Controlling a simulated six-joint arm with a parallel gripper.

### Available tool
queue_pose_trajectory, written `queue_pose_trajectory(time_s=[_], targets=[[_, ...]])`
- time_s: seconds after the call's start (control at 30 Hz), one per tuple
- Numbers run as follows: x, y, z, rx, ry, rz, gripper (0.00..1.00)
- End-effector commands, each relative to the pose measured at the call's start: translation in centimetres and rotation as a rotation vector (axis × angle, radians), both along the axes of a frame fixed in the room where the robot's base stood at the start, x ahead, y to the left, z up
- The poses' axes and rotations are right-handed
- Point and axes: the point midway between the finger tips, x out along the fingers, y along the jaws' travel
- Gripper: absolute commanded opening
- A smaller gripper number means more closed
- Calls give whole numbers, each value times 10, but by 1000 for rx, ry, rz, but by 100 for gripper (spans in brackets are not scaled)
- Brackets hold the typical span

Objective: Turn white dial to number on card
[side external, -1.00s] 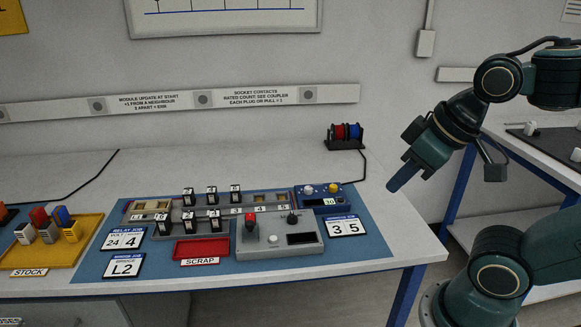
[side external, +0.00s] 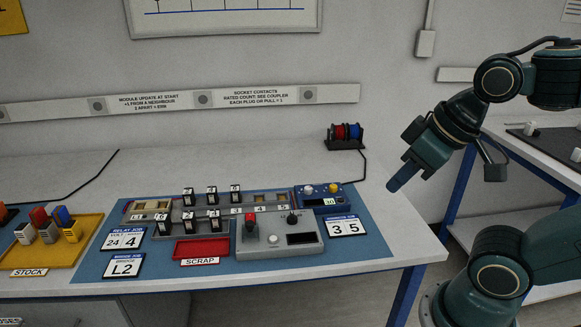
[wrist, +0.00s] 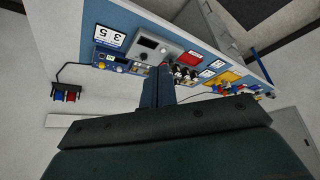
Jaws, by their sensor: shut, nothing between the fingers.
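The white dial (side external: 308,190) sits at the left of a small blue box (side external: 346,193), beside a yellow knob (side external: 334,188). A small lit display (side external: 329,201) is on the box's front; its digits are too small to read surely. A card (side external: 346,227) reading "3 5" lies in front of the box. The wrist view shows the blue box (wrist: 97,56) and the card (wrist: 109,37) upside down. My gripper (side external: 391,187) is shut and empty, in the air right of the blue box, well apart from the dial. Its shut fingers also show in the wrist view (wrist: 158,73).
A grey control box (side external: 278,250) with a red lever and a black knob stands left of the card. A red scrap tray (side external: 201,249), rows of black-and-white modules and a yellow stock tray (side external: 72,256) lie further left. The table's right end is clear.

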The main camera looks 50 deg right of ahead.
Motion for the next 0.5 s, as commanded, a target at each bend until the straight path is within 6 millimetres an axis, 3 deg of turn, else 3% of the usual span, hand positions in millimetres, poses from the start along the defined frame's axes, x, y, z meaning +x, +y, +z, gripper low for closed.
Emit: queue_pose_trajectory(time_s=[0.03,0.23,0.5], targets=[[0,0,0,0,0,0,4],[4,-1,3,6,5,-16,43],[34,-9,17,48,44,-133,46]])
